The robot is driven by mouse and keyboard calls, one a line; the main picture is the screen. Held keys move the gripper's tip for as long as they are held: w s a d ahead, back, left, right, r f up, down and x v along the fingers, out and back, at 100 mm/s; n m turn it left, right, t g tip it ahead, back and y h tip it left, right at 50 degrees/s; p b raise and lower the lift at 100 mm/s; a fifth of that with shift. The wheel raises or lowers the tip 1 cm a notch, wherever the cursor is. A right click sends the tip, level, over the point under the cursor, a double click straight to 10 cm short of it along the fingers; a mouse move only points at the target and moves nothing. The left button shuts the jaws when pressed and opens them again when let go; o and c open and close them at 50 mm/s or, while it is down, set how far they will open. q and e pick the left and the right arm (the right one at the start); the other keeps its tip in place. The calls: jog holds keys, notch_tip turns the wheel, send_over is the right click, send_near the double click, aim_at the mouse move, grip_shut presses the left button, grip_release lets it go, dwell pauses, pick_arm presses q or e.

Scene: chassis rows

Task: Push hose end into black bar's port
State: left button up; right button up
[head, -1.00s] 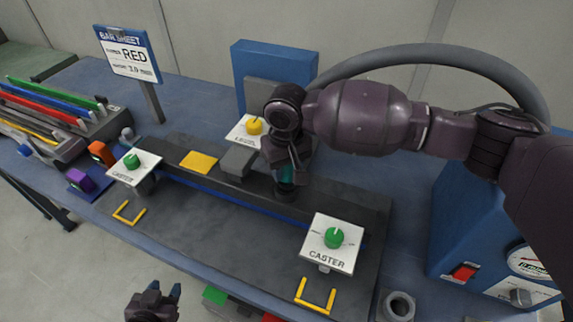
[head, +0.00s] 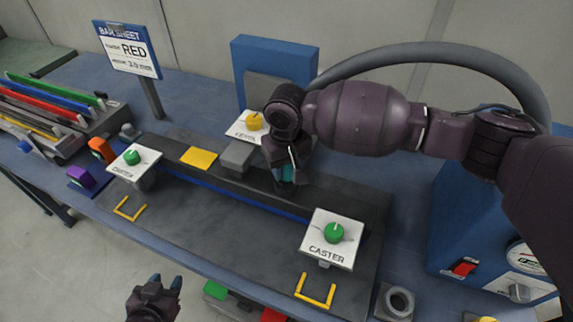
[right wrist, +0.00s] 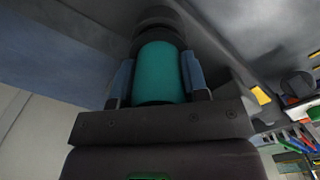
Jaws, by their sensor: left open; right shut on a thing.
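The black bar (head: 345,200) lies across the dark fixture on the blue bench. My right gripper (head: 287,178) stands over the bar, right of its middle, shut on the teal hose end (head: 287,173). In the right wrist view the teal hose end (right wrist: 160,72) sits between the two blue-grey fingers (right wrist: 158,82). Its far end meets a dark round collar (right wrist: 158,18); how deep it sits in the port cannot be told. My left gripper (head: 166,282) is open and empty in front of the bench's near edge.
Two white caster plates with green knobs (head: 333,233) (head: 132,157) stand on the fixture, and a yellow-knobbed plate (head: 250,125) stands behind the bar. A thick grey hose (head: 440,55) arcs behind my right arm. A blue gauge box (head: 445,215) stands at right.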

jog(key=shift+f, duration=0.95)
jog(key=o, duration=1.1)
jog(key=shift+d+f, duration=0.1)
notch_tip(320, 180, up, 11)
jog(key=shift+f+p, duration=0.1)
jog(key=shift+p, duration=0.2)
